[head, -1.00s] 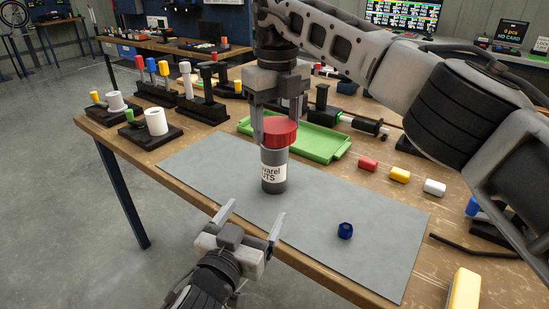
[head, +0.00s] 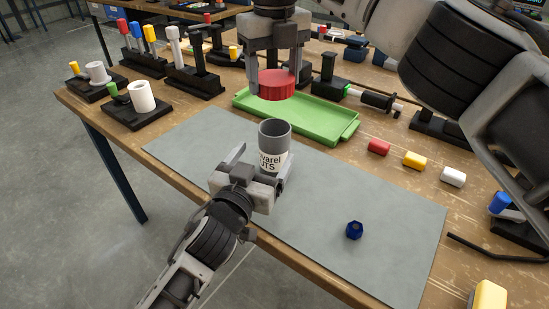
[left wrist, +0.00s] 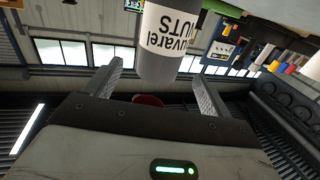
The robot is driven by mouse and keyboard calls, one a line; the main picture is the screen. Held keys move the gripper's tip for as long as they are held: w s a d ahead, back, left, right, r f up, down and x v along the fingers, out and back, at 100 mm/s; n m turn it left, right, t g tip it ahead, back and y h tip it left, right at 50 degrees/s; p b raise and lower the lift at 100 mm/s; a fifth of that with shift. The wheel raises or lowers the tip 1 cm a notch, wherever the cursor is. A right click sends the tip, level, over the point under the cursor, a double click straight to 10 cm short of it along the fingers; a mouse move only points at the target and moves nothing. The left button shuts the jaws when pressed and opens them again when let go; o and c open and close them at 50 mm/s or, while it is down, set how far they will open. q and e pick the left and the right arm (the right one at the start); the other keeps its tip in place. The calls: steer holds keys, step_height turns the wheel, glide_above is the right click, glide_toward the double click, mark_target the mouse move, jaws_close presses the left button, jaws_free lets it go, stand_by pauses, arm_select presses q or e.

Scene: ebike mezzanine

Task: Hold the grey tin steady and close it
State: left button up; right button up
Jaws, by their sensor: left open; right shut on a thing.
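The grey tin (head: 274,134) stands upright and open-topped on the grey mat (head: 330,205). Its white label reads partly "varel" and "UTS". My left gripper (head: 263,160) is open in front of the tin, fingers pointing at it. In the left wrist view the tin (left wrist: 168,45) appears upside down, between the open fingers and apart from both. My right gripper (head: 277,82) is shut on the red lid (head: 277,88), which hangs above and slightly behind the tin. The lid (left wrist: 148,100) also shows partly in the left wrist view.
A blue nut-like piece (head: 355,230) lies on the mat to the right. A green tray (head: 300,124) lies behind the tin. Red (head: 379,147), yellow (head: 415,160) and white (head: 453,177) cylinders lie right of the mat. Black stands with parts line the left back.

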mark_target(279, 131)
arm_select(q)
steer(key=x, duration=0.8)
steer(key=shift+w+d, duration=0.15)
steer(key=shift+w, duration=0.15)
steer(key=shift+c, duration=0.3)
steer(key=c, duration=1.4)
arm_select(e)
steer(key=shift+f, duration=2.5)
steer(key=shift+f, duration=0.9)
arm_select(q)
steer(key=shift+f, duration=0.1)
arm_select(e)
steer(key=shift+f, duration=0.55)
